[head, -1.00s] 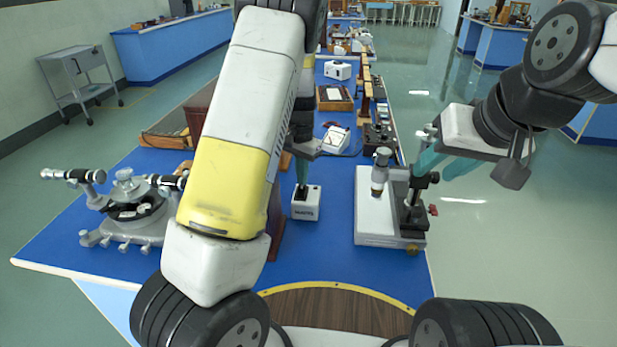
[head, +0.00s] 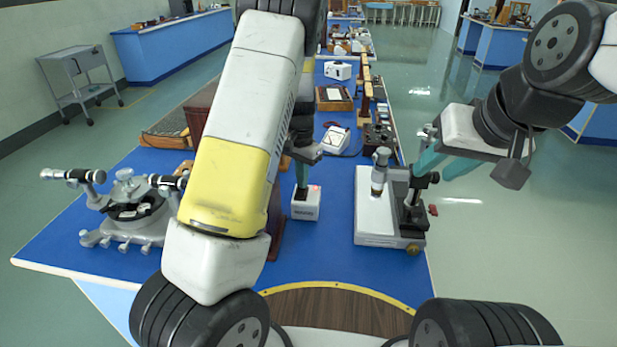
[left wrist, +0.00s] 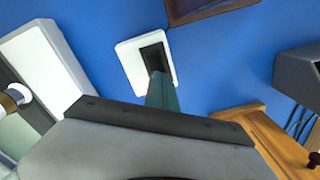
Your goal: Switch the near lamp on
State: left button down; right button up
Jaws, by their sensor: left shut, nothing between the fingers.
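A small white box (head: 306,208) with a black switch on top stands on the blue bench; I take it for the near lamp's switch box. A faint red spot shows at its top right edge. My left gripper (head: 301,190) is shut and empty, pointing down with its teal fingertips at the top of the box. In the left wrist view the fingers reach the black switch (left wrist: 153,54) of the white box (left wrist: 131,65) and hide part of it. My right gripper (head: 430,172) has its teal fingers apart, beside the microscope stand. The lamp itself is not clearly identifiable.
A white-based microscope (head: 375,215) stands right of the box. A grey spectrometer (head: 128,205) stands at the left, partly behind my left arm. A white meter (head: 336,138) and a wooden-framed box (head: 334,98) lie further back. Blue bench top is clear in front of the box.

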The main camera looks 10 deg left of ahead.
pick_arm(q)
jog(key=shift+r, duration=3.45)
jog(key=shift+s, duration=0.1)
